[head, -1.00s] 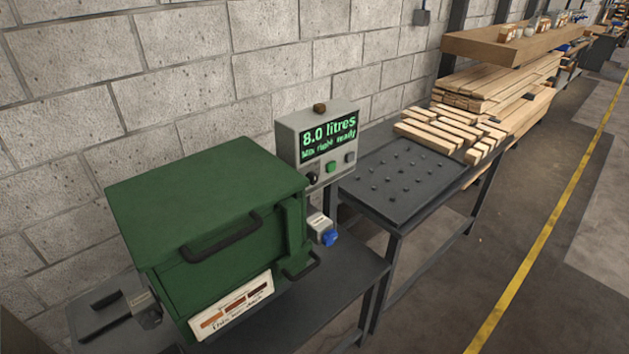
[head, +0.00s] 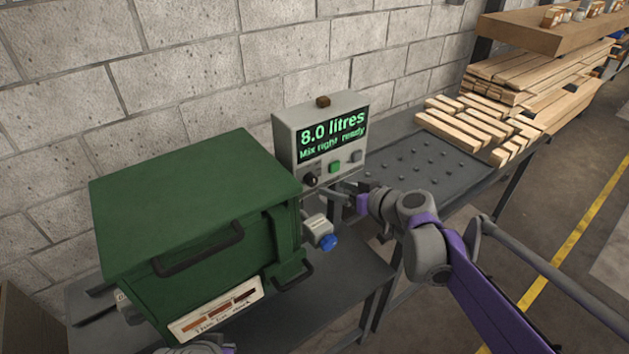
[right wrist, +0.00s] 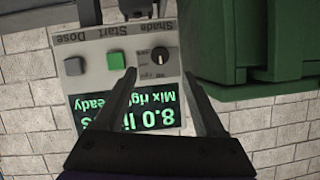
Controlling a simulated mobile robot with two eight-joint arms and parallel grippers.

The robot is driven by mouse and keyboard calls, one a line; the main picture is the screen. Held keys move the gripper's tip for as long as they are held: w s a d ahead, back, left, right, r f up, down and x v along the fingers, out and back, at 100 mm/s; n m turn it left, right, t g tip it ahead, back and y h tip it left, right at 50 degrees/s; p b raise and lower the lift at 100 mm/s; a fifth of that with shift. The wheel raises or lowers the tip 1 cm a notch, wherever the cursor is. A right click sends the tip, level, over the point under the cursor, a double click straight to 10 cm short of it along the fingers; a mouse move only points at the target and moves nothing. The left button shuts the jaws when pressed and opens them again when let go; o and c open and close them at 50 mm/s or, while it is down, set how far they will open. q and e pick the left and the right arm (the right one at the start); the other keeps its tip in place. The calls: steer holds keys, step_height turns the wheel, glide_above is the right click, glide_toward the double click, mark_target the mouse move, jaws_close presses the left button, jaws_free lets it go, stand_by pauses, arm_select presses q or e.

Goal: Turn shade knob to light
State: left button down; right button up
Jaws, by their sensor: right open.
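The shade knob (head: 311,179) is a small black dial at the lower left of the grey control box (head: 285,132). In the right wrist view, upside down, the knob (right wrist: 160,57) shows a pale pointer mark under the label "Shade"; the small words around it are too blurred to read surely. My right gripper (head: 340,192) is open and empty, just right of the knob in the head view. In the right wrist view its fingertips (right wrist: 160,77) are apart, with the knob between and beyond them. Contact is not visible. My left gripper is out of view.
The box's screen (head: 331,138) reads "8.0 litres". A green button (head: 334,168) and grey button (head: 356,157) sit right of the knob. The green machine (head: 190,205) stands close on the left, with a blue knob (head: 329,242) beside it. Timber (head: 470,120) lies behind right.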

mark_target(314, 182)
steer(key=x, duration=0.8)
steer(key=shift+w+a+f, duration=0.15)
steer(key=shift+w, duration=0.05)
jaws_close()
